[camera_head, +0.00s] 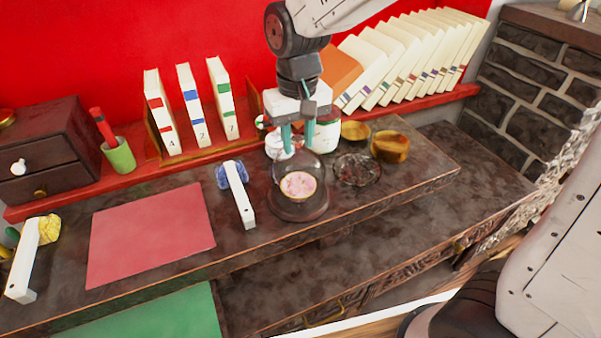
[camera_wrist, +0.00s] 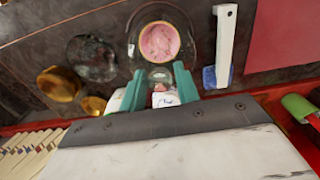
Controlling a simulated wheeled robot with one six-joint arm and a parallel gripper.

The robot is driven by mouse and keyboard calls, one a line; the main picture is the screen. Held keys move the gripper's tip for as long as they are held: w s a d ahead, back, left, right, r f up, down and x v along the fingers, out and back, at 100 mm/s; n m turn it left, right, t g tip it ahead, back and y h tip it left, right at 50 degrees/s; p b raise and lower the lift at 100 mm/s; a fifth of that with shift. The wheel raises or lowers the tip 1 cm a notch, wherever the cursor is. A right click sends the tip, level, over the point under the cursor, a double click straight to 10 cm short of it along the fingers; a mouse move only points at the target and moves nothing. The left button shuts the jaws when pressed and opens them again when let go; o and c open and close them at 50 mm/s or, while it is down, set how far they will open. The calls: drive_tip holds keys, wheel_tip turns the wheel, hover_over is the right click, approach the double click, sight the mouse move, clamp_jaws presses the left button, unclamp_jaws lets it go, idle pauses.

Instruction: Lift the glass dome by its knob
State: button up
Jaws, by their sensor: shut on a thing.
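The clear glass dome (camera_head: 318,172) is at the middle of the dark counter, over a gold-rimmed pink piece (camera_head: 298,185) and a dark round base (camera_head: 300,211). It also shows in the wrist view (camera_wrist: 188,22), at top centre. My gripper (camera_head: 297,148) comes down from above, its two teal fingers on either side of the dome's top. In the wrist view my gripper (camera_wrist: 160,74) has its fingertips around the dome's small clear knob (camera_wrist: 160,73). The jaws are shut on the knob, which is partly hidden in the head view. I cannot tell whether the dome's rim touches its base.
A white-handled blue brush (camera_head: 238,190) lies close left of the dome. A dark glass dish (camera_head: 358,170) and wooden bowl (camera_head: 390,147) stand close right. Books (camera_head: 190,105) and a jar (camera_head: 324,135) are behind. The red mat (camera_head: 150,232) is clear.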

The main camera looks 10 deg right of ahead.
drive_tip(key=shift+s+r, duration=0.1)
drive_tip(key=shift+r, duration=0.05)
clamp_jaws()
drive_tip(key=shift+r, duration=4.25)
